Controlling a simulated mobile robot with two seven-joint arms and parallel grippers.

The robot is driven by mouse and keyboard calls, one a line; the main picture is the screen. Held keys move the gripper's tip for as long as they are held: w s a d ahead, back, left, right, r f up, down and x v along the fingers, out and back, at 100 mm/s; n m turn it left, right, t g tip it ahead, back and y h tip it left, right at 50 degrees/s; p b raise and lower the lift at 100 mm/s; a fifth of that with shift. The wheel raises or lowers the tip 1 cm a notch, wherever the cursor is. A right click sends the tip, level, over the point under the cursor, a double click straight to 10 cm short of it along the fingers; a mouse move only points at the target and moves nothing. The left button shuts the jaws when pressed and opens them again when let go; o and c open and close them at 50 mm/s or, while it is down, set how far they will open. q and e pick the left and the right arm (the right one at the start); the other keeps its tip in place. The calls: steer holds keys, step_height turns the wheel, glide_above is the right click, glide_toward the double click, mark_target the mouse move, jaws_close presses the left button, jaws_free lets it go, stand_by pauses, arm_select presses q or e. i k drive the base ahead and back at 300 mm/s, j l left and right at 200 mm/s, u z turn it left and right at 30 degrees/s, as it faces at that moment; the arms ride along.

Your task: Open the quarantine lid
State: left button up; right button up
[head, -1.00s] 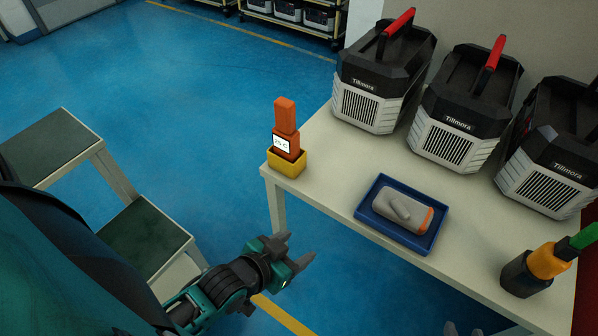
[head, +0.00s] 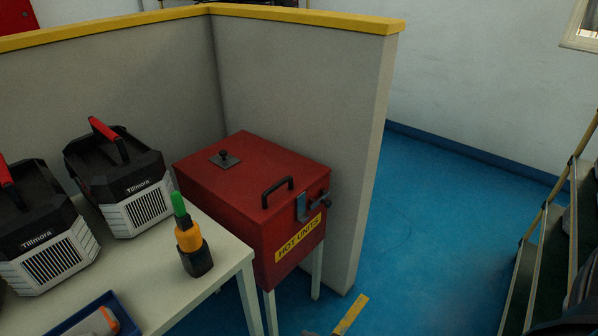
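The red quarantine box (head: 225,215) stands on pale legs in the corner of the grey partition, with a yellow HOT UNITS label (head: 299,239) on its front. Its red lid (head: 250,170) looks shut and lies flat on top. The lid bears a black handle (head: 277,186) near the front edge and a small knob on a plate (head: 225,158) further back. A grey metal latch (head: 302,207) with a dark knob sits at the front edge over the lid seam. A small grey tip at the bottom edge seems to be my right gripper (head: 311,333), mostly out of frame. My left gripper is not in view.
A pale table (head: 215,236) stands left of the box, bearing black-and-white Tillmora units (head: 140,212), a green-and-orange tool in a black holder (head: 196,258) and a blue tray (head: 75,324). The partition (head: 300,80) closes off the back. Blue floor is open to the right.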

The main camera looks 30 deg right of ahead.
mark_target(269, 177)
steer(key=i+z, duration=0.15)
steer(key=z, duration=0.2)
steer(key=i+l+z, duration=0.1)
steer(key=z, duration=0.25)
